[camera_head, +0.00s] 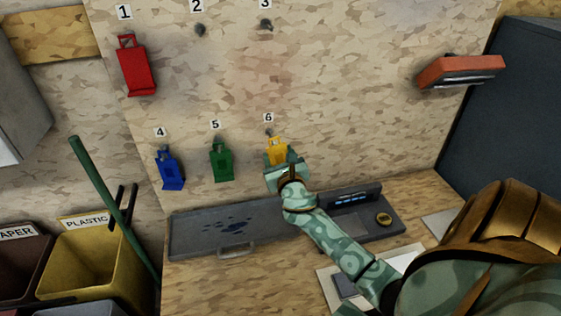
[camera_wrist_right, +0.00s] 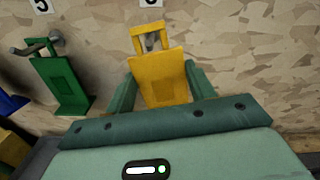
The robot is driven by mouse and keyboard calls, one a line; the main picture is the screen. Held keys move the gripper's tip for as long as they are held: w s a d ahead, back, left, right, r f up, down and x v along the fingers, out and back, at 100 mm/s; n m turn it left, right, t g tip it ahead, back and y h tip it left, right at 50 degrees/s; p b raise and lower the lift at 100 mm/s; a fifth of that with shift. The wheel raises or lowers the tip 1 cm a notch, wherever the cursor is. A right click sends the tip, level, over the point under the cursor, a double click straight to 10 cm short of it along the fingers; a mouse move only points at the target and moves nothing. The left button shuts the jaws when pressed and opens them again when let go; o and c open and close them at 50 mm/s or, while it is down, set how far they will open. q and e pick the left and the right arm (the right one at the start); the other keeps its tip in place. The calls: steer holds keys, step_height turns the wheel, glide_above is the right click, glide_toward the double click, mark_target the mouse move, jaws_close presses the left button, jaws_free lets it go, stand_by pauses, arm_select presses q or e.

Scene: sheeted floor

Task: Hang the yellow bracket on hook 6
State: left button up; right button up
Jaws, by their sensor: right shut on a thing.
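The yellow bracket (camera_head: 277,146) is upright, just under the label 6 on the board. My right gripper (camera_head: 279,160) is shut on its body; in the right wrist view the green fingers press the two sides of the bracket (camera_wrist_right: 160,82). Hook 6 (camera_head: 269,132) shows at the top of the bracket. In the right wrist view the grey hook (camera_wrist_right: 152,42) appears inside the opening of the bracket's top loop. I cannot tell whether the loop rests on the hook or is only in front of it. My left gripper is out of view.
A green bracket (camera_head: 221,160) hangs at hook 5, a blue one (camera_head: 171,169) at 4, and a red one (camera_head: 136,68) at 1. Hooks 2 (camera_head: 200,30) and 3 (camera_head: 266,25) are bare. A grey tray (camera_head: 190,240) lies on the bench below.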

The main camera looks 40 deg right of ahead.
steer(key=shift+b+x, duration=0.4)
steer(key=shift+x, duration=0.6)
steer(key=shift+w+d+f+b, duration=0.25)
steer(key=shift+w+f+b, duration=0.05)
steer(key=shift+w+f, duration=0.25)
steer(key=shift+r, duration=0.1)
steer(key=o, duration=1.2)
steer(key=shift+c, duration=0.2)
steer(key=p+v, duration=0.1)
steer(key=v, duration=1.5)
steer(key=shift+s, duration=0.25)
steer(key=shift+r, duration=0.1)
